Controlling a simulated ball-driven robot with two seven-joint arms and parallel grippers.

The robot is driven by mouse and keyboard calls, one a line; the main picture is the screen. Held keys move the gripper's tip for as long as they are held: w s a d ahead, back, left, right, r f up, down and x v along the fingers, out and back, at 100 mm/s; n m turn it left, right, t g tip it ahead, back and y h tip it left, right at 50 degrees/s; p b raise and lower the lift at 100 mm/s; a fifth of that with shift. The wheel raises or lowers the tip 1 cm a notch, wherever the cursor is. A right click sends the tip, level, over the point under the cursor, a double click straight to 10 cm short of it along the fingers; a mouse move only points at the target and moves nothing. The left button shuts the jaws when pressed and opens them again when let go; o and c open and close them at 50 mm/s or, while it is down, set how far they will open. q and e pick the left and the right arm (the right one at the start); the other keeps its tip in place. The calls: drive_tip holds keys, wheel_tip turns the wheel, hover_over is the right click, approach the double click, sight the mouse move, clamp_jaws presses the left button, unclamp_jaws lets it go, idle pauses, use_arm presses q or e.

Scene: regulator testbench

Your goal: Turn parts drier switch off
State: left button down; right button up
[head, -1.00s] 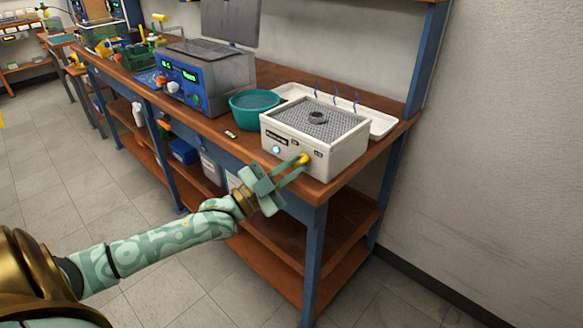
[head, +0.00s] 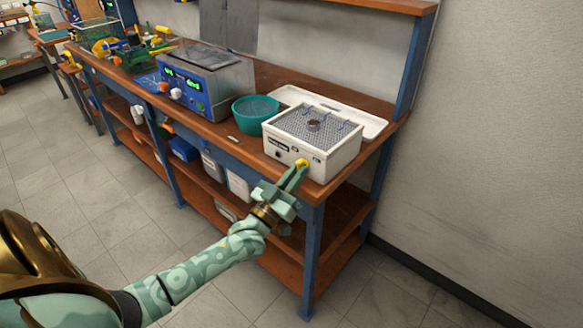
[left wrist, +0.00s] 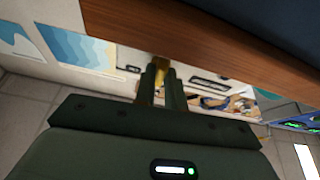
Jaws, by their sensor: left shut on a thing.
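The parts drier (head: 337,162) is a white box with a grey mesh top at the right end of the bench. A small dark ring-shaped part (head: 313,125) lies on the mesh. A yellow switch (head: 302,163) is on its front face. My left gripper (head: 298,174) reaches up from below and is shut on the switch. In the left wrist view its fingers (left wrist: 161,85) close at a yellow piece (left wrist: 161,64), and the fingers hide part of it. The round indicator (head: 278,155) left of the switch looks dark. My right gripper is not in view.
The bench edge (head: 250,146) runs just in front of the drier, and in the left wrist view it passes close to the fingers. A teal bowl (head: 255,107) stands left of the drier, a white tray (head: 372,124) behind it, and a blue-fronted machine (head: 190,88) farther left.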

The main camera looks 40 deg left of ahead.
use_arm(q)
drive_tip(key=shift+d+n+g+y+p, duration=0.1)
drive_tip(key=shift+n+g+y+p, duration=0.15)
drive_tip(key=shift+n+y+p, duration=1)
drive_tip(key=shift+d+n+g+y+p, duration=0.1)
drive_tip(key=shift+n+g+y+p, duration=0.35)
drive_tip(key=shift+n, duration=1.5)
drive_tip(key=shift+d+n+y+p, duration=0.1)
drive_tip(key=shift+n+y+p, duration=0.5)
drive_tip(key=shift+n+p, duration=0.75)
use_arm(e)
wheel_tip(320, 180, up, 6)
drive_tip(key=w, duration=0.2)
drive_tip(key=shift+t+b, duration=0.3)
use_arm(q)
drive_tip(key=shift+n, duration=0.45)
drive_tip(key=c, duration=1.5)
unclamp_jaws()
drive_tip(key=shift+o, duration=0.2)
drive_tip(key=shift+s, duration=0.15)
drive_tip(key=p+v, duration=0.1)
drive_tip(key=v, duration=1.5)
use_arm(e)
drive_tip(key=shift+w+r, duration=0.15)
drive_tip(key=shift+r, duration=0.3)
